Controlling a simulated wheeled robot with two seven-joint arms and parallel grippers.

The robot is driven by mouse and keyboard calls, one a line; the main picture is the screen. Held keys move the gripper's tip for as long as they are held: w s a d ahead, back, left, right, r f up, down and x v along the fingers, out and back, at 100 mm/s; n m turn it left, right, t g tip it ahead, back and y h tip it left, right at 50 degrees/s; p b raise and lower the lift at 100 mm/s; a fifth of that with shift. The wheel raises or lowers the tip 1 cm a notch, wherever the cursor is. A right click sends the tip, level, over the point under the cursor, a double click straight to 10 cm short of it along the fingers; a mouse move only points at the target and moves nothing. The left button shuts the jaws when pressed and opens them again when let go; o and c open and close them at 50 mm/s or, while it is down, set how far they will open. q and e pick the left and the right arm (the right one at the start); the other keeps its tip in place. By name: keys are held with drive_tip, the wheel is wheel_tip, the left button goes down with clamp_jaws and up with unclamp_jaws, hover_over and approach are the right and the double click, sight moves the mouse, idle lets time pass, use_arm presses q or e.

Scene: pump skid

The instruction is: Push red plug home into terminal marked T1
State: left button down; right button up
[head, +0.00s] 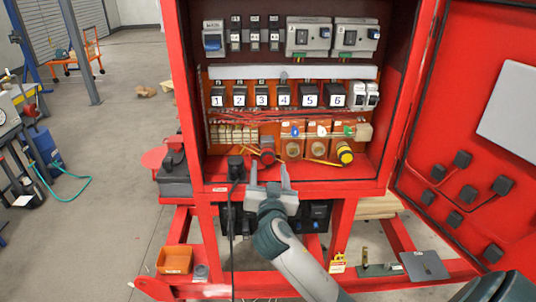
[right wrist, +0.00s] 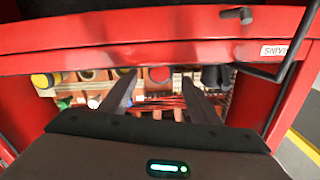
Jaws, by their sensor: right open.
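A dark red round plug (head: 267,150) with a dark end sits on the cabinet floor below the terminal row, left of centre. In the right wrist view a red round shape (right wrist: 159,75), probably this plug, shows between my fingertips. My right gripper (head: 269,172) is open and empty at the cabinet's front lip, just below and in front of the plug, apart from it. It also shows in the right wrist view (right wrist: 158,78). A row of terminals (head: 235,134) runs behind the plug; I cannot read a T1 mark. My left gripper is not in view.
A yellow-and-black plug (head: 344,153) stands to the right on the cabinet floor. Numbered modules (head: 262,96) hang above. A black plug with a cable (head: 236,166) sits at the left of the lip. The open red door (head: 470,110) bounds the right.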

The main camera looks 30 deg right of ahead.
sight(268, 160)
drive_tip(key=shift+p+x, duration=1)
drive_tip(key=shift+x, duration=2.15)
drive_tip(key=c, duration=1.2)
drive_tip(key=shift+o, duration=1.4)
drive_tip(key=shift+c, duration=0.9)
drive_tip(key=shift+s, duration=0.1)
drive_tip(key=shift+v, duration=2.2)
